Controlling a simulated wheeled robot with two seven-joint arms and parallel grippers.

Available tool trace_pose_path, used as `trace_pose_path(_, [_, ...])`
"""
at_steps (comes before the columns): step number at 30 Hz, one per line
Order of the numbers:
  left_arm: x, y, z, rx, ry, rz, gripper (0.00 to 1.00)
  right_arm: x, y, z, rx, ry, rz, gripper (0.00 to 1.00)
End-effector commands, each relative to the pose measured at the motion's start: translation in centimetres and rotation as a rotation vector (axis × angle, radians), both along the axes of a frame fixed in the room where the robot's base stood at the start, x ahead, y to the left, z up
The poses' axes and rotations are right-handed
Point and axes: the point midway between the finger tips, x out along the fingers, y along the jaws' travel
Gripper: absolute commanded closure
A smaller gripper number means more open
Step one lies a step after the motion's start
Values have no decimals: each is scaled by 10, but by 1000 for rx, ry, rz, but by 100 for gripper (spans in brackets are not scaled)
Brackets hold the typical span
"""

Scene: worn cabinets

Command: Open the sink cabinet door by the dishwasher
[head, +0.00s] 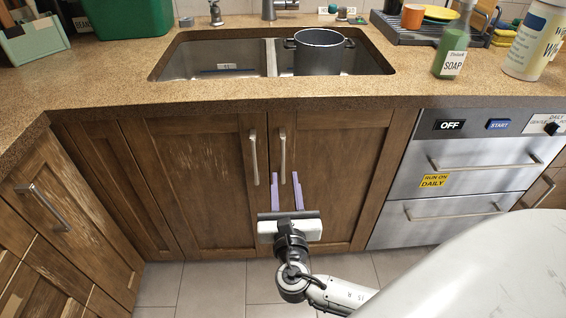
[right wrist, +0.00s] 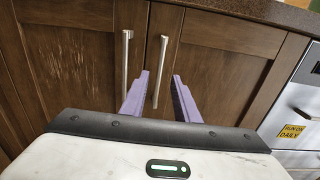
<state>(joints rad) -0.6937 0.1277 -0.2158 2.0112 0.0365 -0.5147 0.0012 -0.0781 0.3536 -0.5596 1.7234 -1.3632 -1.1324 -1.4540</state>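The right sink cabinet door (head: 345,170), by the dishwasher (head: 465,175), is brown worn wood and closed. Its vertical metal bar handle (head: 283,150) is near the door's left edge. In the right wrist view the handle (right wrist: 162,55) shows between my right gripper's two purple fingers. My right gripper (head: 285,176) is open, with its fingertips by the lower end of the handle. Whether the fingers touch the handle cannot be told. It is not closed on the bar. My left gripper is not in view.
The left sink door (head: 200,170) is closed, with its own handle (head: 254,157) close beside. The countertop edge (head: 230,103) overhangs above. A sink with a dark pot (head: 320,58) is on top. The tiled floor (head: 215,285) below is clear.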

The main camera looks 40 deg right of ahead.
Motion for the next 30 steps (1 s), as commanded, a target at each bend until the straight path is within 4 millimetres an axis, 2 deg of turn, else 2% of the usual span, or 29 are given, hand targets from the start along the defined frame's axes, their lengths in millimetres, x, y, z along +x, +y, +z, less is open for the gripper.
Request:
trace_pose_path(15, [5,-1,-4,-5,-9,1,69,72,-44,1,-5,-3,-1,72])
trace_pose_path(21, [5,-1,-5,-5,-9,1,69,84,-51,1,-4,0,0,72])
trace_pose_path(29, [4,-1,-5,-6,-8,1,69,84,-52,1,-2,0,0,72])
trace_pose_path(30, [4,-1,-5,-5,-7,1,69,84,-52,1,-2,0,0,77])
